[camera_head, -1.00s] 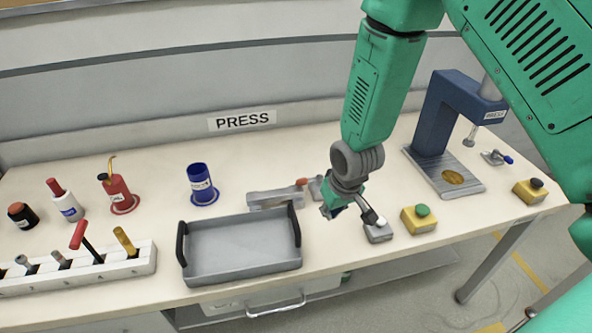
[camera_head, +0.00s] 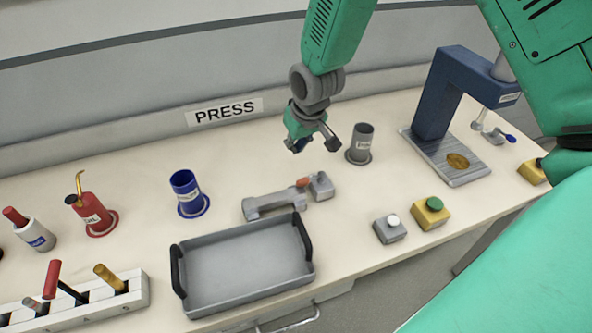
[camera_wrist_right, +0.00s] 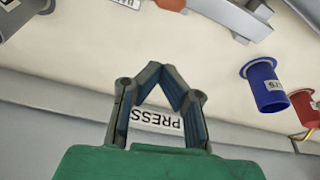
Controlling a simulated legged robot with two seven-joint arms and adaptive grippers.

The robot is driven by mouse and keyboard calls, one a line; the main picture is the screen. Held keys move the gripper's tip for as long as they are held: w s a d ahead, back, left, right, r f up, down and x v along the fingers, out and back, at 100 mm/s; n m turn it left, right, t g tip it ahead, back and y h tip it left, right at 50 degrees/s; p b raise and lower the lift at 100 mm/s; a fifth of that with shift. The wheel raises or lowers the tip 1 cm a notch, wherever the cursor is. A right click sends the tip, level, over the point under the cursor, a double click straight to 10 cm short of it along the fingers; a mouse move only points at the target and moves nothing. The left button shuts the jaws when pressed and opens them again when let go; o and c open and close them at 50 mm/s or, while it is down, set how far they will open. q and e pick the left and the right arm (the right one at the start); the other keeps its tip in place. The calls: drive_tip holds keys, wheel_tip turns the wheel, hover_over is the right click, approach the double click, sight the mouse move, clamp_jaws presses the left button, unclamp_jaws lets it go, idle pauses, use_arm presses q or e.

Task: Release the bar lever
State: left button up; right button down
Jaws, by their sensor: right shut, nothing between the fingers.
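A low grey bar fixture (camera_head: 272,203) with a small orange tip (camera_head: 303,183) lies on the bench behind the tray. A small grey block (camera_head: 321,186) is at its right end. I cannot tell for sure that this is the bar lever. Part of the fixture shows at the top of the right wrist view (camera_wrist_right: 238,18). My right gripper (camera_head: 314,146) is above the bench, behind and apart from the fixture. It is shut and empty; its fingers also show in the right wrist view (camera_wrist_right: 162,72). My left gripper is not in view.
A grey tray (camera_head: 245,262) stands in front. A grey cup (camera_head: 360,143) is right of the gripper. Button boxes, grey (camera_head: 390,229) and yellow (camera_head: 431,213), sit front right. A blue press (camera_head: 438,95) stands at right. A blue cup (camera_head: 186,190) is at left.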

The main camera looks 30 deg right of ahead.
drive_tip(key=x, duration=1)
drive_tip(key=shift+w+f, duration=0.15)
drive_tip(key=shift+f, duration=0.2)
drive_tip(key=s, duration=0.1)
drive_tip(key=s+r+p, duration=0.1)
drive_tip(key=s, duration=0.1)
drive_tip(key=shift+s+a, duration=0.1)
drive_tip(key=shift+s, duration=0.1)
drive_tip(key=shift+s+r, duration=0.15)
drive_tip(key=shift+s, duration=0.2)
drive_tip(key=shift+w, duration=0.1)
drive_tip(key=shift+a, duration=0.15)
